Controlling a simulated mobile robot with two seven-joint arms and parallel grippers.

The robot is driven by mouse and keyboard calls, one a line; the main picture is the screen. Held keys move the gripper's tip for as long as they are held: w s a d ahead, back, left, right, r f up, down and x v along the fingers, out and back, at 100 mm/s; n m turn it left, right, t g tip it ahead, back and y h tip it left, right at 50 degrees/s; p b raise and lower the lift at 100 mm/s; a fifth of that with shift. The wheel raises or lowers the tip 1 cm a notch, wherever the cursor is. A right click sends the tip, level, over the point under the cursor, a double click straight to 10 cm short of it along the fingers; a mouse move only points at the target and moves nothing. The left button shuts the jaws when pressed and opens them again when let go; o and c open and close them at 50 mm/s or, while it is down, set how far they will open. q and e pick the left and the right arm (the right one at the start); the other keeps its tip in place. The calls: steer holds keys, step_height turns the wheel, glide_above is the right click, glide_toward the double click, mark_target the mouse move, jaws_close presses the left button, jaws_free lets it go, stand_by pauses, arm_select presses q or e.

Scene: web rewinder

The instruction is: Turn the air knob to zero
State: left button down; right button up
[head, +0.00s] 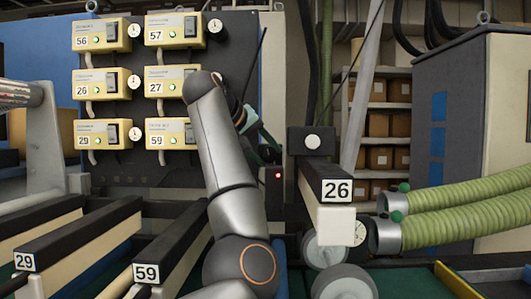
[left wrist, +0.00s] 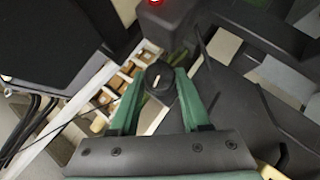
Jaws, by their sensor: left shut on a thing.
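In the left wrist view a black knob (left wrist: 158,78) with a white pointer mark sits between the two green fingers of my left gripper (left wrist: 160,73). The fingers are shut on the knob from both sides. The mark lies along the direction of the fingers. In the head view my left gripper (head: 268,143) reaches in beside a dark post, behind my grey forearm. The knob is hidden there. A dark box with a red light (head: 278,175) is just below the gripper, and the red light also shows in the left wrist view (left wrist: 155,2). My right gripper is not in view.
Yellow control boxes (head: 176,81) numbered 56, 57, 26, 27, 29 and 59 hang on a dark panel at the left. A bar marked 26 (head: 337,190) and green hoses (head: 465,207) are at the right. Bars marked 29 and 59 (head: 146,273) fill the lower left.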

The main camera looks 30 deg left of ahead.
arm_select(q)
steer(key=shift+r, duration=0.1)
steer(key=c, duration=0.7)
jaws_free()
steer(key=shift+o, duration=0.2)
steer(key=b+v, duration=0.3)
steer(key=v, duration=0.9)
steer(key=shift+s+b, duration=0.25)
steer(key=shift+b, duration=0.05)
steer(key=shift+o, duration=0.4)
steer(key=shift+r, duration=0.1)
